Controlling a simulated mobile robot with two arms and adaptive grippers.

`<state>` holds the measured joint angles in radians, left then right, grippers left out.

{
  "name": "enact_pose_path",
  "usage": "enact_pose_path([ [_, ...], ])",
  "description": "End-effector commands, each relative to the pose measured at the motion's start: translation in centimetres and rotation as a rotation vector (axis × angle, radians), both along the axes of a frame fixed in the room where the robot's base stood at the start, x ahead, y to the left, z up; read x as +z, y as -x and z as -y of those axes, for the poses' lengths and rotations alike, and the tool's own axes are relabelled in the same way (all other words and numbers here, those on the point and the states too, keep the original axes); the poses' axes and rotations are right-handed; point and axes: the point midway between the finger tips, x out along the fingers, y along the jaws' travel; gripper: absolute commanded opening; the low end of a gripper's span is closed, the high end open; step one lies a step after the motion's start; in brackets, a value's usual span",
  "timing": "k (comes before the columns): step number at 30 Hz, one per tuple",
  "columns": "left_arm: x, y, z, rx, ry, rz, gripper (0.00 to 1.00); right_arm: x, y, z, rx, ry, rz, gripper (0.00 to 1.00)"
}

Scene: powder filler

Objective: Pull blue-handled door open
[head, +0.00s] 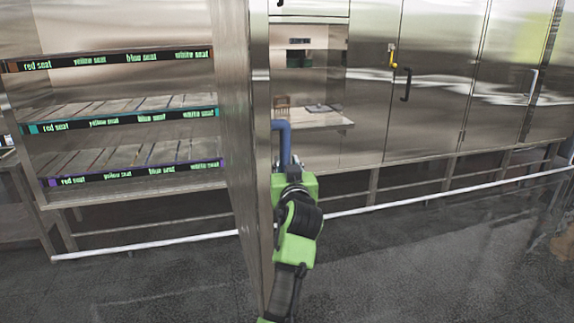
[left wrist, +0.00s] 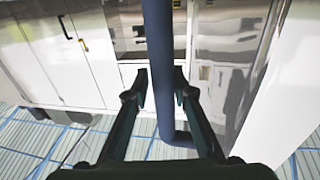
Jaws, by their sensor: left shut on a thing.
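The blue handle (head: 283,140) is on the right face of a tall metal door (head: 240,130). The door stands open, nearly edge-on to the head view, swung out toward me. Open shelves show to its left. My left gripper (head: 291,166), on a green and black arm, is shut on the blue handle. In the left wrist view the handle (left wrist: 164,60) runs upright between the two dark fingers of the gripper (left wrist: 160,88), with its lower bend below them. My right gripper is in neither view.
The shelves (head: 120,115) carry labelled strips reading red, yellow, blue and white seat. To the right are closed metal cabinet doors with a yellow handle (head: 392,57) and a black handle (head: 405,84). The grey floor (head: 430,260) is clear.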

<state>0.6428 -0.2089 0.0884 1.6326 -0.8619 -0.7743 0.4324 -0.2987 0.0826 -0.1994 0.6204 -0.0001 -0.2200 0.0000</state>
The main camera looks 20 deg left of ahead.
Motion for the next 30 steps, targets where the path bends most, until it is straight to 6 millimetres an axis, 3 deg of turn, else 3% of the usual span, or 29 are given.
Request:
enact_pose_path([
  [1, 0.5, -0.3, 0.7, -0.02, -0.001, 0.012, 0.0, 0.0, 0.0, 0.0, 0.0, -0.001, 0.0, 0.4],
  [12, 0.7, -0.3, 0.7, -0.021, 0.0, 0.015, 0.0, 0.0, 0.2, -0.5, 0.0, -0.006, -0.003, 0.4],
  [13, 0.7, -0.3, 0.7, -0.021, -0.001, 0.016, 0.32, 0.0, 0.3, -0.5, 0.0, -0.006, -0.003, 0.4],
  [14, 0.7, -0.3, 0.7, -0.02, -0.001, 0.014, 0.35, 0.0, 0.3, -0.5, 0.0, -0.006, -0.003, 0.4],
  [24, 0.6, -0.2, 0.4, -0.012, 0.001, 0.011, 0.35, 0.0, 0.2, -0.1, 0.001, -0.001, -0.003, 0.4],
  [30, 3.3, -0.3, 0.4, -0.013, 0.003, 0.014, 0.35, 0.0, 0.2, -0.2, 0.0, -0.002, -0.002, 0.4],
])
